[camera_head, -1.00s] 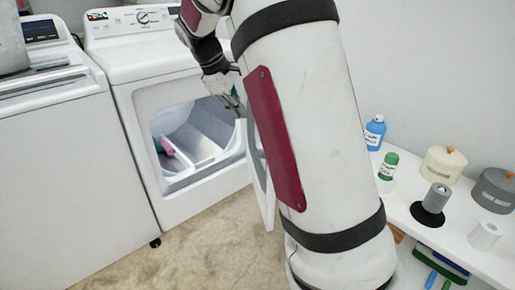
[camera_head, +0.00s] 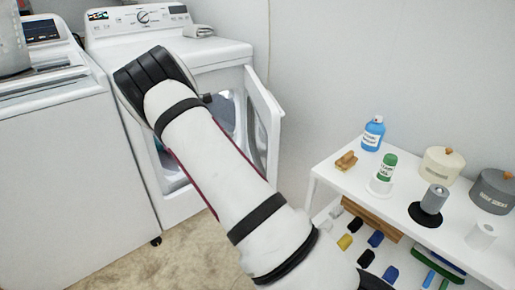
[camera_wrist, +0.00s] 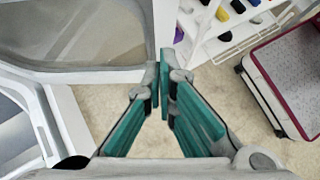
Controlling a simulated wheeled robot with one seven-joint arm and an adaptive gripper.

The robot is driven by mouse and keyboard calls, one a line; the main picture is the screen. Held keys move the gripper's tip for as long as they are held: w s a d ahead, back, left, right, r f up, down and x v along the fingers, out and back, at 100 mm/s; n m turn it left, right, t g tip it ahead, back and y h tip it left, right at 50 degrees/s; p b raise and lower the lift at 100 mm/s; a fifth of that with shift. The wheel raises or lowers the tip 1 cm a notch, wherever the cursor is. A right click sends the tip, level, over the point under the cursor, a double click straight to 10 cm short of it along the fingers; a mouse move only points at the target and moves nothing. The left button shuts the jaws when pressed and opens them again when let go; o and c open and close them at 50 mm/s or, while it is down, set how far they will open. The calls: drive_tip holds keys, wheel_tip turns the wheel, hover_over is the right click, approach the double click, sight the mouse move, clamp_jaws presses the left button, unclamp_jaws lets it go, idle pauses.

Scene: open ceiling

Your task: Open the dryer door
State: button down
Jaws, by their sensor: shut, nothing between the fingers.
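The white dryer (camera_head: 215,58) stands against the back wall. Its door (camera_head: 262,125) is hinged on the right and stands wide open, swung out to the right of the opening. The door's pale frame and grey window also show at the upper left of the wrist view (camera_wrist: 112,76). My gripper (camera_wrist: 165,62) is shut, with its green-padded fingers together and nothing held. Its tips are close beside the door's edge; I cannot tell whether they touch. In the head view my arm hides the gripper and most of the dryer opening.
A white washer (camera_head: 70,130) stands left of the dryer. Beige floor is free in front of the machines.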

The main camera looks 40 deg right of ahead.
drive_tip(key=b, duration=0.5)
approach(268, 153)
drive_tip(key=shift+a+f+x, duration=0.1)
drive_tip(key=shift+x, duration=1.25)
drive_tip(key=shift+a+f+x, duration=0.1)
drive_tip(key=shift+f+x, duration=0.05)
drive_tip(key=shift+x, duration=1.2)
drive_tip(key=shift+p, duration=0.3)
drive_tip(key=shift+s+d, duration=0.2)
drive_tip(key=shift+d, duration=0.1)
drive_tip(key=s+d+n+t+p, duration=0.1)
drive_tip(key=s+d, duration=0.3)
drive_tip(key=d, duration=0.9)
drive_tip(key=s+d+n+t+h+p, duration=0.1)
drive_tip(key=s+d+p, duration=0.3)
drive_tip(key=d, duration=1)
drive_tip(key=shift+s+n, duration=0.5)
drive_tip(key=shift+n, duration=0.1)
drive_tip(key=shift+a, duration=0.1)
